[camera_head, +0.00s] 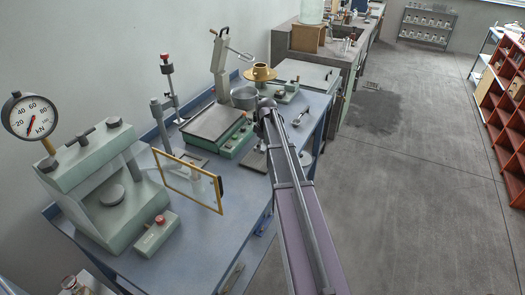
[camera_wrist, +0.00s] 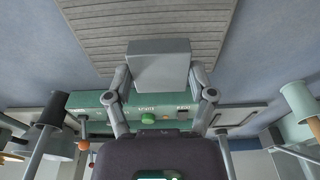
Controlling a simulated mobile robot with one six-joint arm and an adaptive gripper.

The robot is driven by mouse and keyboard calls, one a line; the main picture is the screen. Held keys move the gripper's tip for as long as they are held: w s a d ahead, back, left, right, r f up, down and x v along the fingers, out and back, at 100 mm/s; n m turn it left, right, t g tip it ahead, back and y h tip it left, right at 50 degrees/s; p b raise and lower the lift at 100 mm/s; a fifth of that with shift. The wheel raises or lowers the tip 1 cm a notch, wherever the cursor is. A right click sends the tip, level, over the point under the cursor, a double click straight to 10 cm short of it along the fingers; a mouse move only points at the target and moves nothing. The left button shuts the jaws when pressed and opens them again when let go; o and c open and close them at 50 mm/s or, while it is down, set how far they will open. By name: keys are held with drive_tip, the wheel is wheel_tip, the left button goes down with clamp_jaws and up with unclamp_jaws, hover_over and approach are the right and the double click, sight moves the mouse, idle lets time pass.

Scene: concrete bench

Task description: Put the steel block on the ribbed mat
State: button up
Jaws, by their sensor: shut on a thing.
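The steel block (camera_wrist: 158,62) is a plain grey cuboid in the middle of the wrist view. My gripper (camera_wrist: 161,76) has a finger on each side of it and is shut on it. The ribbed mat (camera_wrist: 95,32) is a grey, grooved sheet at the top of the wrist view. The block overlaps the mat's near edge in this picture; whether they touch, I cannot tell. In the head view my arm reaches over the bench, and I cannot make out the fingers or the block there.
A green control box (camera_wrist: 85,100) with knobs lies behind the gripper in the wrist view. In the head view, the blue bench (camera_head: 150,255) carries a green press (camera_head: 105,190) with a dial gauge (camera_head: 30,115), an amber-framed clear guard (camera_head: 190,180) and a brass-coloured dish (camera_head: 259,73).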

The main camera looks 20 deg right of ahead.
sight(262, 150)
drive_tip(key=shift+w+d, duration=0.3)
drive_tip(key=shift+w, duration=0.35)
wheel_tip(262, 150, down, 4)
drive_tip(key=b, duration=0.3)
drive_tip(key=shift+r+b, duration=0.15)
drive_tip(key=shift+b, duration=0.2)
drive_tip(key=o, duration=1.3)
drive_tip(key=shift+c, duration=0.2)
drive_tip(key=r+p, duration=0.4)
drive_tip(key=s+r+p, duration=0.1)
drive_tip(key=r+p, duration=0.3)
drive_tip(key=d+r+p, duration=0.1)
drive_tip(key=r+p, duration=0.3)
drive_tip(key=shift+s, duration=0.15)
drive_tip(key=shift+a, duration=0.1)
